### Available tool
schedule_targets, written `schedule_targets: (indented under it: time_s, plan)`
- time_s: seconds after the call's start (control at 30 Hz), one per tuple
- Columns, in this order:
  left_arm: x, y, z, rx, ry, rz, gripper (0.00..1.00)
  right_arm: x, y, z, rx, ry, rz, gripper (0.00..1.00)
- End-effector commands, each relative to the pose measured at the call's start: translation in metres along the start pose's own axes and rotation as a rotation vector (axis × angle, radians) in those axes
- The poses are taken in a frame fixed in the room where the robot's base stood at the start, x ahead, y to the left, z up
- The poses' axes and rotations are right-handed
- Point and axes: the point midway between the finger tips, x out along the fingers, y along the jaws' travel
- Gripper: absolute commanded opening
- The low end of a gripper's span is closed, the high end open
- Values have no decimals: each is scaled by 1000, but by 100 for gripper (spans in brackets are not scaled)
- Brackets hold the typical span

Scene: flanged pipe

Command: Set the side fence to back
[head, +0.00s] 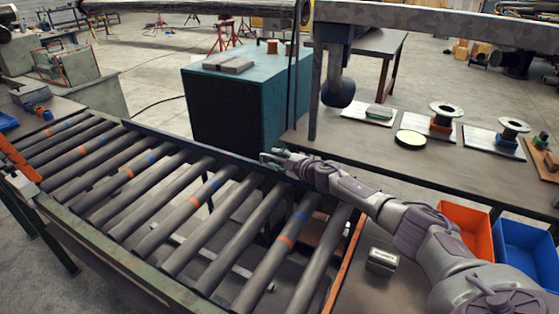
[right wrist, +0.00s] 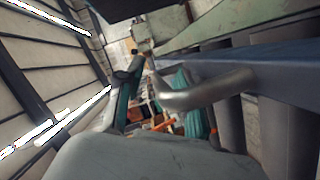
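The side fence (head: 206,151) is a long dark blue rail along the far side of the roller conveyor (head: 150,200). In the right wrist view the fence (right wrist: 290,62) runs in from the right, with a bent grey handle (right wrist: 205,92) standing out from it. My right gripper (head: 268,157) is at the right part of the fence in the head view. In the right wrist view my right gripper's teal-padded fingers (right wrist: 155,105) are apart, with background showing between them. The handle reaches in by the right-hand finger; contact is unclear. My left gripper is out of view.
A teal cabinet (head: 236,110) stands behind the fence. A bench (head: 385,150) with flanged parts on plates is at the right. Orange (head: 468,228) and blue (head: 526,250) bins sit in front of it. A small grey block (head: 382,261) lies right of the conveyor.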

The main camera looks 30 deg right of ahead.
Motion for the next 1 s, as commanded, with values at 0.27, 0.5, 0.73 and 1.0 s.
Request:
schedule_targets:
  time_s: [0.27, 0.5, 0.73, 1.0]
  plan:
    - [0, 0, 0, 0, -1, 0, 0, -22, 0, 1, -4, -1, -1, 37]
    - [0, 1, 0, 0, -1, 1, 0, -68, -2, 2, -3, -2, -4, 37]
    - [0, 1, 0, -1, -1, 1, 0, -104, -2, 1, 0, -2, -4, 37]
    - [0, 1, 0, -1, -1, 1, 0, -119, 0, 0, 0, -1, 0, 37]
